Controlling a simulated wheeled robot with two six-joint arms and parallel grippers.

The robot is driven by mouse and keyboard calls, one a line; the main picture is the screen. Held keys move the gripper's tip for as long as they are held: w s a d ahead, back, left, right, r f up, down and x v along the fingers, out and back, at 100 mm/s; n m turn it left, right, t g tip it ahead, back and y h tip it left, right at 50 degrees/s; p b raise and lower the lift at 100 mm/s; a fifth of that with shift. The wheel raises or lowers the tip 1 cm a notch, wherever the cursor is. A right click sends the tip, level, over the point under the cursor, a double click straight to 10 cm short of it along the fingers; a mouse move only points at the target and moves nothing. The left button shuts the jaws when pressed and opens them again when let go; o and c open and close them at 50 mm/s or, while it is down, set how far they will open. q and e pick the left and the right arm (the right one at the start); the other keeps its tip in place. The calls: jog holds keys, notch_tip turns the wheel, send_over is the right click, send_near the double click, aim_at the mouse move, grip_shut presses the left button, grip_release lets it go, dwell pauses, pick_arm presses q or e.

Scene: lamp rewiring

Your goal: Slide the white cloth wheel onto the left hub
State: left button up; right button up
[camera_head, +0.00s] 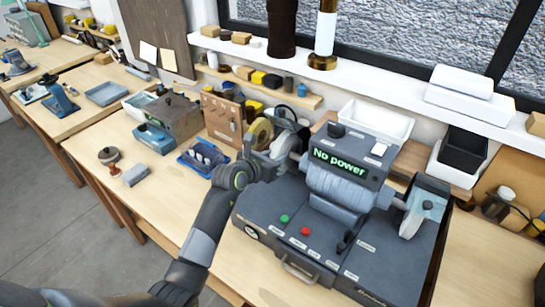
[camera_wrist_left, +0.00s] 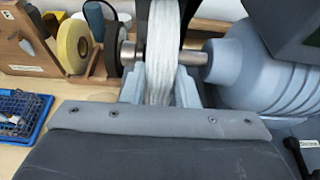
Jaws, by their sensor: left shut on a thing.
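The white cloth wheel (camera_wrist_left: 168,45) stands upright and edge-on in the left wrist view. My left gripper (camera_head: 268,158) is shut on it, with the grey fingers (camera_wrist_left: 160,88) on either side of its rim. In the left wrist view the metal shaft (camera_wrist_left: 192,57) of the left hub comes out of the grey motor housing (camera_wrist_left: 250,65) and meets the wheel. A metal piece (camera_wrist_left: 131,53) also shows in line on the wheel's left. The wheel hides the shaft's middle, so I cannot tell how far on it sits. My right gripper is not in view.
The dark grinder (camera_head: 335,225) fills the bench's right part, its screen reading "No power". A wooden rack with a yellow wheel (camera_wrist_left: 72,42) stands close on the left. A blue basket (camera_head: 203,155) lies before it. The front left bench is fairly clear.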

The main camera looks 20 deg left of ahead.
pick_arm(q)
jog(key=o, duration=1)
jog(key=shift+d, duration=0.15)
jog(key=shift+c, duration=0.2)
jog(key=shift+s, duration=0.1)
